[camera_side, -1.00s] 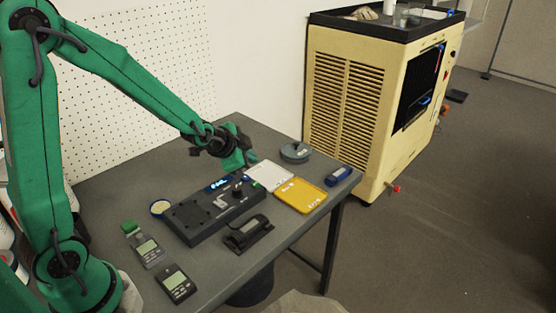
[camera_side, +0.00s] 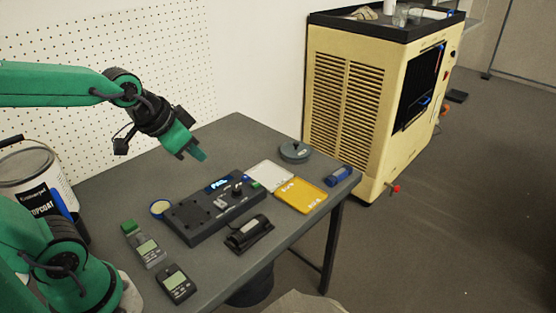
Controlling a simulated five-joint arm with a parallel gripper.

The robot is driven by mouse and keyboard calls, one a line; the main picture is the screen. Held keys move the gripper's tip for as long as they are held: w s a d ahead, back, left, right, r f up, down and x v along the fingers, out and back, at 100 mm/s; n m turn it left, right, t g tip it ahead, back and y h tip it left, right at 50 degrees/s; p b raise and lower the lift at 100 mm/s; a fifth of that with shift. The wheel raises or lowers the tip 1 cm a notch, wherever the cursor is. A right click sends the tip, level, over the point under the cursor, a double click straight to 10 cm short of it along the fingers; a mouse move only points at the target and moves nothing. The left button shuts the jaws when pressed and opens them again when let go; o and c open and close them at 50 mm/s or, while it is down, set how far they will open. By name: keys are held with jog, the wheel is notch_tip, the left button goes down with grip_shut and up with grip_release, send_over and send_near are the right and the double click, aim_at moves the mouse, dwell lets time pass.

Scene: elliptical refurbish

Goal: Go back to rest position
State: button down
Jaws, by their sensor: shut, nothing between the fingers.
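My gripper (camera_side: 194,153) is green with a dark wrist. It is shut and empty, in the air above the back left part of the grey table (camera_side: 115,190). It points down and to the right, apart from everything on the table. Below and to the right of it lies a black control box (camera_side: 190,219) with a lit blue display (camera_side: 218,184) and a dark knob (camera_side: 237,190).
A white tray (camera_side: 269,175), a yellow tray (camera_side: 300,195), a round grey dish (camera_side: 295,151) and a blue item (camera_side: 340,176) lie at the right. A black device (camera_side: 248,234) and two meters (camera_side: 148,252) (camera_side: 176,283) lie in front. A paint can (camera_side: 38,180) stands left.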

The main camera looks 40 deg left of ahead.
jog(key=s+r+n+g, duration=0.1)
jog(key=s+n, duration=0.1)
jog(key=s, duration=0.5)
jog(key=shift+d+r, duration=0.2)
jog(key=shift+d, duration=0.05)
